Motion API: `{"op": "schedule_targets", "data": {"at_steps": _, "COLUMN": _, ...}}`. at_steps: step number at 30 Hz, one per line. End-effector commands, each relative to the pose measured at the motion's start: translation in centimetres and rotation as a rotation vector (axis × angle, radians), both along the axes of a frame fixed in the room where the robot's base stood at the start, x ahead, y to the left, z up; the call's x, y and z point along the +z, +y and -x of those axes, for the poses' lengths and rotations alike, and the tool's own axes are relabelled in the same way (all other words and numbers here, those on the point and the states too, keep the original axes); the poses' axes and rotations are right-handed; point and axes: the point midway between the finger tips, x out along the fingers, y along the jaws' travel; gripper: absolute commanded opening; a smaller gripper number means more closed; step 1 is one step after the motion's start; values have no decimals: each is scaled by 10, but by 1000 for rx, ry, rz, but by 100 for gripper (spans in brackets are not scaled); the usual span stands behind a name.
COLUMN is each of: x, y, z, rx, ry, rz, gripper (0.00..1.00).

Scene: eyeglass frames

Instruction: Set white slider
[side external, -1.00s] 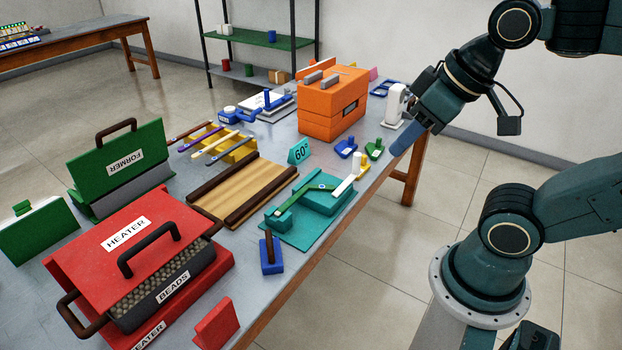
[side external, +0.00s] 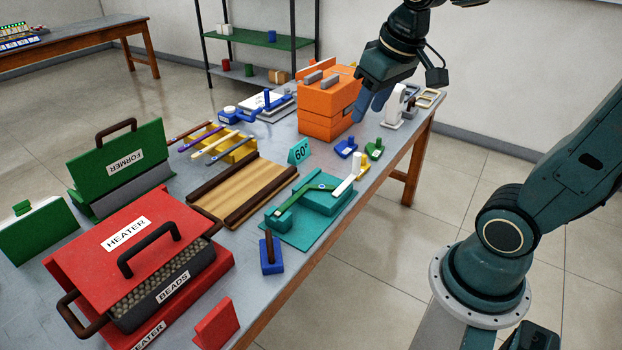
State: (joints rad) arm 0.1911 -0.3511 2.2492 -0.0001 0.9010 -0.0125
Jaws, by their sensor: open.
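A white upright piece (side external: 394,106) stands on a white base near the far right edge of the table. A second white part, a short tilted bar (side external: 343,188), sits on the teal fixture (side external: 330,200) beside a 60° sign (side external: 300,151). I cannot tell for sure which of them is the white slider. My gripper (side external: 371,104) points down with its blue fingers apart and nothing visible between them. It appears just left of the white upright piece and close to the right side of the orange box (side external: 322,124). Whether a finger touches either one is unclear.
Small blue (side external: 346,148) and green (side external: 375,149) holders stand in front of my gripper. Eyeglass frames (side external: 430,97) lie at the far right corner. A red heater (side external: 125,235), green former (side external: 122,165) and wooden board (side external: 240,190) crowd the near and left table.

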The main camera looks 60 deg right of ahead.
Motion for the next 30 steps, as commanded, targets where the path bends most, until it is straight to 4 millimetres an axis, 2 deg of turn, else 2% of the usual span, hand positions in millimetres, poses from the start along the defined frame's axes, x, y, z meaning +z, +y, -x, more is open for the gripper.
{"op": "schedule_targets", "data": {"at_steps": 9, "x": -21, "y": -52, "z": -53, "rx": -114, "ry": 94, "rz": -21, "gripper": 43}}
{"op": "schedule_targets", "data": {"at_steps": 17, "x": -51, "y": -102, "z": -88, "rx": -202, "ry": 163, "rz": -46, "gripper": 43}}
{"op": "schedule_targets", "data": {"at_steps": 24, "x": -90, "y": -152, "z": -110, "rx": -283, "ry": 227, "rz": -76, "gripper": 43}}
{"op": "schedule_targets", "data": {"at_steps": 30, "x": -129, "y": -195, "z": -120, "rx": -347, "ry": 276, "rz": -104, "gripper": 43}}
